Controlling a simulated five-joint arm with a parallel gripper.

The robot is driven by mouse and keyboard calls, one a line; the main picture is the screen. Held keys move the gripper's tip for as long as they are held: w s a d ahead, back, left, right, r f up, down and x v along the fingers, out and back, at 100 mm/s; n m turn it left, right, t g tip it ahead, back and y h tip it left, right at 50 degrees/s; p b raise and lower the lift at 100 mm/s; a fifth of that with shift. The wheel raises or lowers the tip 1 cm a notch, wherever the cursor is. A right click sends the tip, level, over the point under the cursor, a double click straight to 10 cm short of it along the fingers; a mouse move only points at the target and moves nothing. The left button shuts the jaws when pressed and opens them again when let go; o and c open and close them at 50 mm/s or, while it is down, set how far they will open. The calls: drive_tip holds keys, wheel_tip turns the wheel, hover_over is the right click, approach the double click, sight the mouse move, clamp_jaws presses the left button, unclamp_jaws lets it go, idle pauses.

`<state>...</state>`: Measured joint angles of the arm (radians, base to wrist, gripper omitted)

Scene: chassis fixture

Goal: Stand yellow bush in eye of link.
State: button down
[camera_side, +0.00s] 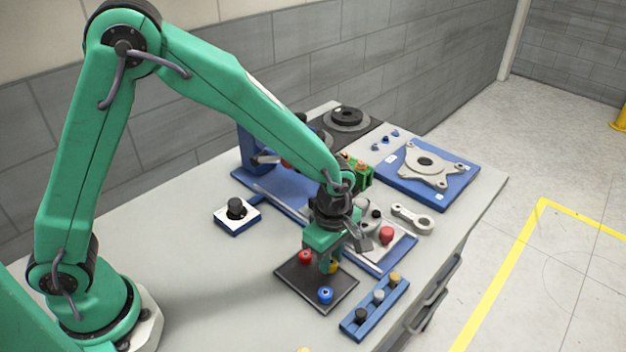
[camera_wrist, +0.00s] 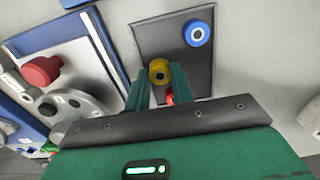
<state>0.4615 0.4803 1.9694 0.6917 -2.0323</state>
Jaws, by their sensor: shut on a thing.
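The yellow bush (camera_wrist: 159,71) is between the fingertips of my gripper (camera_wrist: 159,84) in the wrist view, with a finger on each side. My gripper (camera_side: 329,258) is shut on it, low over the dark square pad. In the side view only a sliver of the yellow bush (camera_side: 334,267) shows beside the fingers. I cannot tell whether it touches the pad. A grey link (camera_side: 412,219) with a round eye at each end lies on the bench, right of and behind my gripper. It is apart from the bush.
The dark pad (camera_side: 296,282) also bears a red bush (camera_side: 305,256) and a blue bush (camera_side: 326,294), both close to my fingers. A blue rack (camera_side: 369,311) with several pegs stands to the right. A tray with a red knob (camera_side: 387,235) lies between pad and link.

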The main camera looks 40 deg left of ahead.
drive_tip(key=shift+r, duration=0.25)
drive_tip(key=shift+r, duration=1.35)
drive_tip(key=shift+r, duration=0.55)
wheel_tip(320, 180, up, 11)
drive_tip(key=w+a, duration=1.3)
drive_tip(key=shift+w+d+f, duration=0.1)
drive_tip(key=shift+f, duration=2.35)
drive_tip(key=shift+f, duration=0.25)
